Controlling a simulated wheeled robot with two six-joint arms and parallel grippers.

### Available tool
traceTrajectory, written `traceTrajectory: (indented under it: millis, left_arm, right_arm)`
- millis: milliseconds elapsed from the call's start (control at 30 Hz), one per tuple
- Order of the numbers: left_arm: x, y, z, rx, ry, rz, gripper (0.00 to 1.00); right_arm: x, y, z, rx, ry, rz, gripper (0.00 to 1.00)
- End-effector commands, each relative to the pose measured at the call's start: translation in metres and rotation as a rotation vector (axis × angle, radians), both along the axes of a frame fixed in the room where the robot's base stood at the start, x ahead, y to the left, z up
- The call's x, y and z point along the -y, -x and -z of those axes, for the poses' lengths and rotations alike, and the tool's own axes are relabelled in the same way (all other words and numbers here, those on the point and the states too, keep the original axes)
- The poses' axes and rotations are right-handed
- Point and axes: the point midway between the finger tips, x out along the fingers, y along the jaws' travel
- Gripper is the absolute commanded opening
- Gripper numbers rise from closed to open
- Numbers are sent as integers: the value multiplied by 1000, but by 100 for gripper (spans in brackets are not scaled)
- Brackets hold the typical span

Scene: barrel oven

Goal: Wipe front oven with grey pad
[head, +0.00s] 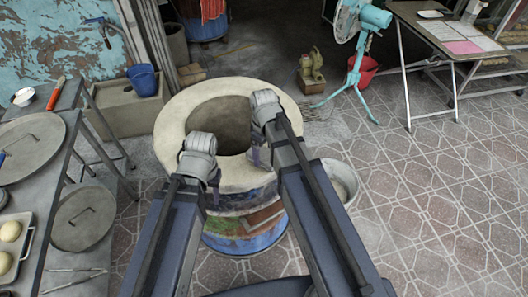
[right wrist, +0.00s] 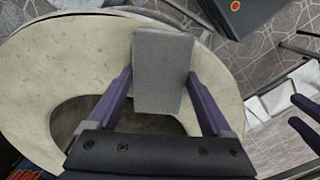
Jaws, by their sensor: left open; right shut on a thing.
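The barrel oven (head: 176,118) stands in the middle of the head view, with a pale stone ring on top around a dark round opening and a painted, multicoloured barrel body below. My right gripper (head: 258,156) is over the ring's near right part. In the right wrist view, my right gripper (right wrist: 162,95) is shut on the grey pad (right wrist: 163,65), a flat rectangular block, above the oven's pale rim (right wrist: 60,55). I cannot tell whether the pad touches the oven. My left gripper (head: 212,188) is at the oven's near left side, open, its fingers mostly hidden by its wrist.
A dark table (head: 45,215) with round lids and a tray of dough stands on the left. A metal bucket (head: 340,180) stands right of the oven. A turquoise fan (head: 358,70) and red bucket (head: 364,72) are behind.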

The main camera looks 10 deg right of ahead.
Motion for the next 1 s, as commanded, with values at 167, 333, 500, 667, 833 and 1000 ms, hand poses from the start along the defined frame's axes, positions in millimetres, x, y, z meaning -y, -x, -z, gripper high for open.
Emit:
traceTrajectory:
  millis: [167, 333, 500, 667, 833, 1000]
  left_arm:
    - [0, 0, -22, 0, 0, 0, 50]
    - [0, 0, -38, 0, 0, 0, 50]
    - [0, 0, -53, 0, 0, 0, 50]
    - [0, 0, -56, 0, 0, 0, 50]
    - [0, 0, -55, 0, 0, 0, 50]
    - [0, 0, -59, 0, 0, 0, 50]
  right_arm:
    - [0, 0, -22, 0, 0, 0, 40]
    - [0, 0, -38, 0, 0, 0, 40]
    - [0, 0, -53, 0, 0, 0, 40]
    - [0, 0, -56, 0, 0, 0, 40]
    - [0, 0, -55, 0, 0, 0, 40]
    - [0, 0, -60, 0, 0, 0, 40]
